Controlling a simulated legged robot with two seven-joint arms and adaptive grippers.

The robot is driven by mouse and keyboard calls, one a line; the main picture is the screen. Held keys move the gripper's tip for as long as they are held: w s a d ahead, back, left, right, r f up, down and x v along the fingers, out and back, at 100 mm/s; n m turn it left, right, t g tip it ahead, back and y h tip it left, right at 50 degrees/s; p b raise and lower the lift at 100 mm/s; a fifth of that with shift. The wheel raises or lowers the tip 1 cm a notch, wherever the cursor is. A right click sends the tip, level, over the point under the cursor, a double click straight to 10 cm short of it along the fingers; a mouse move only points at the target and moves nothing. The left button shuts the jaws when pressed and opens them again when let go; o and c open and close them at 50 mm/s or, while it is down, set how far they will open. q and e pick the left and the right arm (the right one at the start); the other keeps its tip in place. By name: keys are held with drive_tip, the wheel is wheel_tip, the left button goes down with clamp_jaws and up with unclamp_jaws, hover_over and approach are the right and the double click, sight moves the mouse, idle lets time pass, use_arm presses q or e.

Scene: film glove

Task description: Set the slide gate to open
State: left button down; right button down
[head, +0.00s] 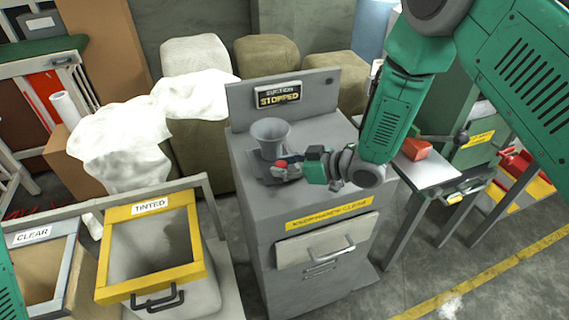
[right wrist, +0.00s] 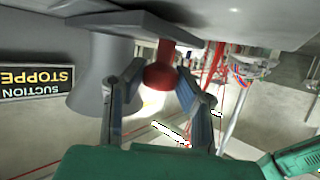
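The slide gate shows as a red knob (head: 281,164) on a short stem at the base of the grey funnel (head: 270,136), on top of the grey cabinet. My right gripper (head: 294,168) reaches it from the right. In the right wrist view, the red knob (right wrist: 160,75) lies between the two fingertips of the right gripper (right wrist: 160,80), which appear to press on both its sides. The gate plate (right wrist: 150,25) shows above the knob. My left gripper is out of view.
A "SUCTION STOPPED" sign (head: 278,95) stands behind the funnel. The cabinet's front has a drawer (head: 315,246) under a yellow label. A "TINTED" bin (head: 197,243) and a "CLEAR" bin (head: 70,268) stand at left. A side table (head: 431,172) with a red item stands at right.

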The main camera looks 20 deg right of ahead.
drive_tip(key=shift+w+a+r, duration=0.2)
drive_tip(key=shift+a+r, duration=0.05)
drive_tip(key=shift+a, duration=0.2)
drive_tip(key=shift+w+d, duration=0.1)
drive_tip(key=shift+d, duration=0.2)
drive_tip(key=shift+s, duration=0.2)
drive_tip(key=s+p, duration=0.1)
drive_tip(key=s, duration=0.5)
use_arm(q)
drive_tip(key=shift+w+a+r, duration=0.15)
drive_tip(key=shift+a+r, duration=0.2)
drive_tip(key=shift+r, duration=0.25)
use_arm(e)
drive_tip(key=shift+d, duration=0.1)
drive_tip(key=shift+w, duration=0.1)
drive_tip(key=c, duration=1.2)
unclamp_jaws()
drive_tip(key=shift+s, duration=0.25)
